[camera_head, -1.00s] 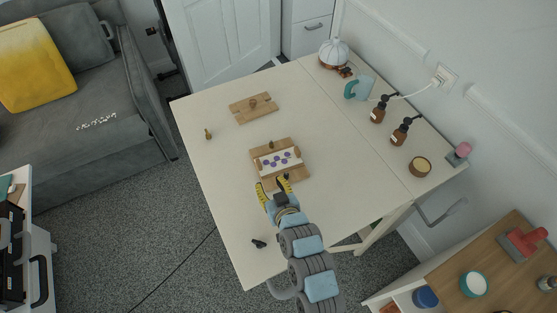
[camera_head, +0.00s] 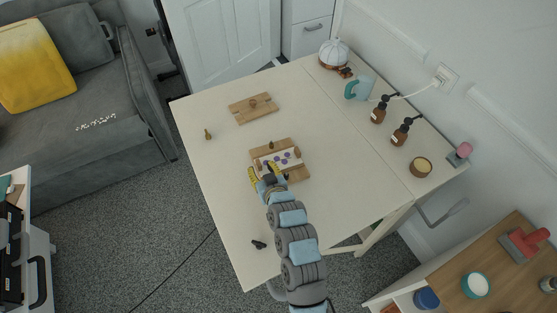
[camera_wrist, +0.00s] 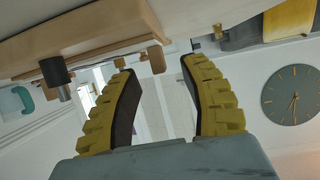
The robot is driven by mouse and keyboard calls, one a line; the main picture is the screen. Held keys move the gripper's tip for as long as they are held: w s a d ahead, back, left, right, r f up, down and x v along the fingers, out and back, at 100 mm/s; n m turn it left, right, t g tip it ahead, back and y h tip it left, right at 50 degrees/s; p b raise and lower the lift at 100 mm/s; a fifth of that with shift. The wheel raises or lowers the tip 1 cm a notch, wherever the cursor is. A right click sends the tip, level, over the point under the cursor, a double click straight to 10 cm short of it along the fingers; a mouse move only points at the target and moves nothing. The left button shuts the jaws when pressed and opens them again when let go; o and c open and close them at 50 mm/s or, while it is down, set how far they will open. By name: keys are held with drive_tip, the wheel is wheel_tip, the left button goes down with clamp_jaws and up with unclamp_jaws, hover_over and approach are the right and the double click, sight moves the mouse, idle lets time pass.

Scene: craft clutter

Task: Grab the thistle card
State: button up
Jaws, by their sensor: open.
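The thistle card, a white strip with purple flower heads (camera_head: 288,156), lies on a wooden board (camera_head: 299,172) near the middle of the white table in the head view. My gripper (camera_head: 267,172) is at the board's near left edge, open, with its yellow fingers spread. My gripper partly hides the card's near left end. A wooden edge (camera_wrist: 100,30) shows there beyond the fingers at upper left; I cannot make out the card there.
A small knob (camera_head: 271,145) stands at the board's far edge. Another wooden board (camera_head: 242,112) lies farther back, with a small brown bottle-like piece (camera_head: 207,134) to its left. Brown pump bottles (camera_head: 379,110) stand at right. A small black object (camera_head: 258,244) lies near the front edge.

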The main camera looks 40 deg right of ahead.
drive_tip(key=shift+x, duration=1.8)
clamp_jaws()
